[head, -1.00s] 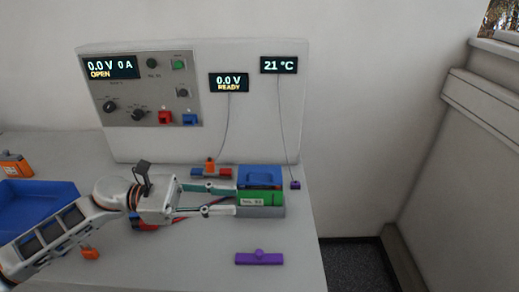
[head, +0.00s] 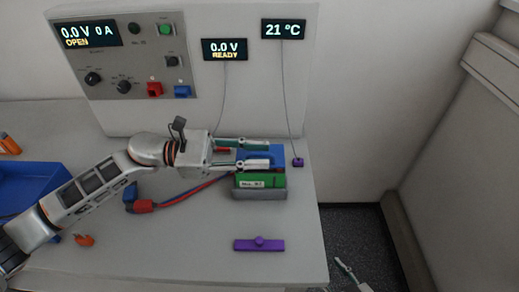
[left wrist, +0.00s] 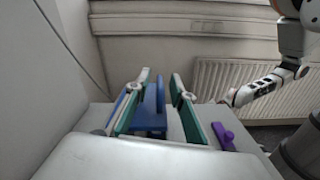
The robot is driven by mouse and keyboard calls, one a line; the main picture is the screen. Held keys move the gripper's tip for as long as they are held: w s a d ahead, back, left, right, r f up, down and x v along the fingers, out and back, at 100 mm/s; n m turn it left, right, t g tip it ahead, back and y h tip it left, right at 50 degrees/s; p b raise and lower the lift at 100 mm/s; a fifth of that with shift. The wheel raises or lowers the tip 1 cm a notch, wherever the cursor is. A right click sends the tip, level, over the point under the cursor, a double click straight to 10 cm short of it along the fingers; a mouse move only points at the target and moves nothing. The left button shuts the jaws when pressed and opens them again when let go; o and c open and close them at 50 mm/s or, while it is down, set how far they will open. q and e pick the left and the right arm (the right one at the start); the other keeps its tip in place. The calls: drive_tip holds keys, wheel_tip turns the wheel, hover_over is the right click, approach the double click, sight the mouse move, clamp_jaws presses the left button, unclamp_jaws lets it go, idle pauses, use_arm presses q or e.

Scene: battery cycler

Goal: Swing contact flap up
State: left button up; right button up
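The contact flap appears to be the blue part (head: 263,155) at the back of the cell holder (head: 259,194). It is still down over the holder's rear side. A green cell (head: 270,181) with a white label lies in front of it. My left gripper (head: 268,154) is open, with its fingers reaching over the blue part. In the left wrist view the blue part (left wrist: 153,108) stands between the fingers, close to the left one, with a gap to the right one. Contact cannot be told. My right gripper (head: 348,270) is low at the right, away from the table.
A purple bar (head: 259,245) lies in front of the holder. A small purple clip (head: 297,162) on a wire is right of it. Red and blue leads (head: 185,197) lie left. A blue tray (head: 30,187) is at far left. The panel (head: 130,60) stands behind.

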use_arm(q)
drive_tip(key=shift+d, duration=0.45)
clamp_jaws()
